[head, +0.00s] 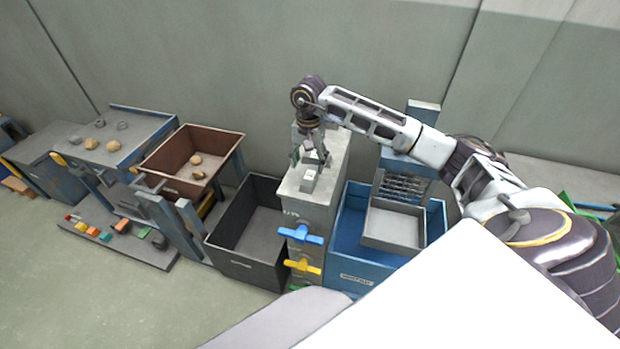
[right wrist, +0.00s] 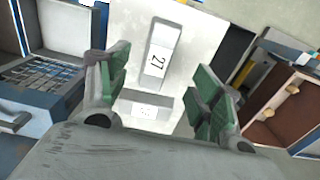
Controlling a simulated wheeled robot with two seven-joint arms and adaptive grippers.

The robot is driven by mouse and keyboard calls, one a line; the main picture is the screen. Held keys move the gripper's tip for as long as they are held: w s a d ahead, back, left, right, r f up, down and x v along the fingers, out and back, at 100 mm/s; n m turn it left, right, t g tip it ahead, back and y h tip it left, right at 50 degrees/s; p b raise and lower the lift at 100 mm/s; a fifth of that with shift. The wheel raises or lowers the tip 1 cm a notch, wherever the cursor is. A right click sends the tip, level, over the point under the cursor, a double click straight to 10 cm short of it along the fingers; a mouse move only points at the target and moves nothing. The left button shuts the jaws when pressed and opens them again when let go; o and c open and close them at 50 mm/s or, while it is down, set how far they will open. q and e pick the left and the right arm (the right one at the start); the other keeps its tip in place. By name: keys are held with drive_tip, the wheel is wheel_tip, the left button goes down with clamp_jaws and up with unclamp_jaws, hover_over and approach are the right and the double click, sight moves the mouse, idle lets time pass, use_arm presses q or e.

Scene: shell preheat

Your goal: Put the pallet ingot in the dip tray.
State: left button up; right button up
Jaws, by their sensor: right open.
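Two pale grey blocks stand out on the flat top of a grey pillar; one is an elongated block marked 21 (right wrist: 158,58) and the other a smaller labelled block (right wrist: 146,106). I cannot tell which is the pallet ingot. In the head view a light block (head: 309,182) shows on the pillar's front edge. My right gripper (head: 312,156) points down over the pillar top; in the right wrist view its open fingers (right wrist: 160,95) lie either side of the blocks, with no contact visible. A shallow grey tray (head: 393,228), likely the dip tray, sits in a blue bin. My left gripper is not in view.
The grey pillar (head: 322,203) has blue and yellow handles. A dark open bin (head: 243,262) stands left of it, the blue bin (head: 360,277) right. A wire rack (head: 403,188) is behind the tray. A brown bin (head: 225,148) and a low board with coloured blocks (head: 121,226) lie farther left.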

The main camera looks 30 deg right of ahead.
sight(310, 175)
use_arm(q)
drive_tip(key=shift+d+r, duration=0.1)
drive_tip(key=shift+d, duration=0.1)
use_arm(e)
drive_tip(key=shift+f, duration=0.75)
drive_tip(key=shift+d+f+p, duration=0.15)
drive_tip(key=shift+f+p, duration=0.3)
drive_tip(key=shift+f, duration=2.15)
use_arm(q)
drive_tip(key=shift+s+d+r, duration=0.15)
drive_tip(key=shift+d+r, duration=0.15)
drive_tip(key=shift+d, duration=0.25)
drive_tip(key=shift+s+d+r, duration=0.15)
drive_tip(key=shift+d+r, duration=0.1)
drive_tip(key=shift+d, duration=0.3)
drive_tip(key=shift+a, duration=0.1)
